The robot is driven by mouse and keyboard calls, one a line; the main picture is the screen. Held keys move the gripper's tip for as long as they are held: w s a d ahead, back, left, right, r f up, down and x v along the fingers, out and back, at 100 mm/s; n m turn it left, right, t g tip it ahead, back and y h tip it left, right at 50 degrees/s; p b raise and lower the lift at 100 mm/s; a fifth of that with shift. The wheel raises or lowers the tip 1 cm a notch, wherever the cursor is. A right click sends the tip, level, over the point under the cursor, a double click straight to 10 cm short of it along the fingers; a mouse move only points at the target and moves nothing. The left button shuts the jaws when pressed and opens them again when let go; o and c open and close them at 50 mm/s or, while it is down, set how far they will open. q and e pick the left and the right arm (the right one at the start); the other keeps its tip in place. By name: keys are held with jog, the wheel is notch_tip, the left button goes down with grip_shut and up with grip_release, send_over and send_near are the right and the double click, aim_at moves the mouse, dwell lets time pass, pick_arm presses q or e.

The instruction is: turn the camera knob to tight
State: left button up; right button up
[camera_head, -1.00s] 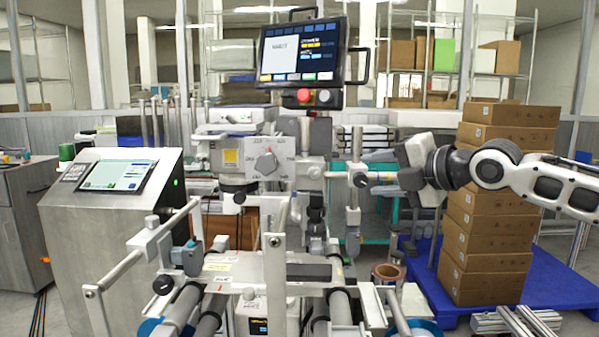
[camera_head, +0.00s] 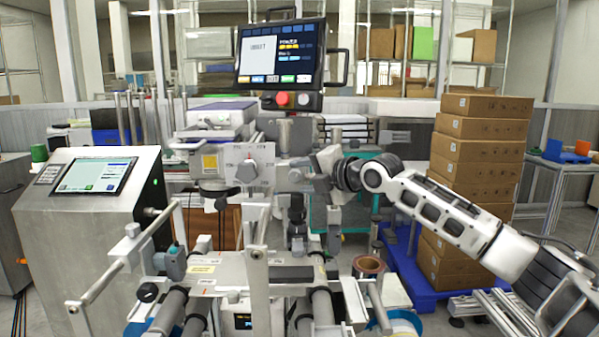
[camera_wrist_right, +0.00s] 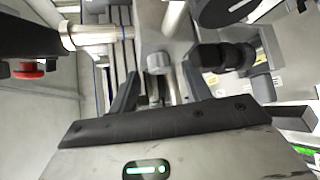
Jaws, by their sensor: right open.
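The grey camera knob (camera_head: 246,172) sits on a light square plate (camera_head: 265,157) with printed marks, in the middle of the machine. The marks are too small to read. My right gripper (camera_head: 300,170) is just to the right of the plate, reaching in from the right, and looks apart from the knob. In the right wrist view its two dark fingers (camera_wrist_right: 160,78) are spread, with machine rods and small fittings beyond them and nothing held. A dark round part (camera_wrist_right: 222,10) shows at the top of that view; I cannot tell whether it is the knob. My left gripper is not in view.
A monitor (camera_head: 281,53) with a red button (camera_head: 282,99) hangs above the machine. A control console (camera_head: 90,188) stands at the left. Stacked boxes (camera_head: 475,165) stand on a blue pallet (camera_head: 400,262) behind my right arm. Rollers and upright bars fill the front.

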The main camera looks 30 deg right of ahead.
jog(key=shift+x, duration=1)
jog(key=c, duration=1)
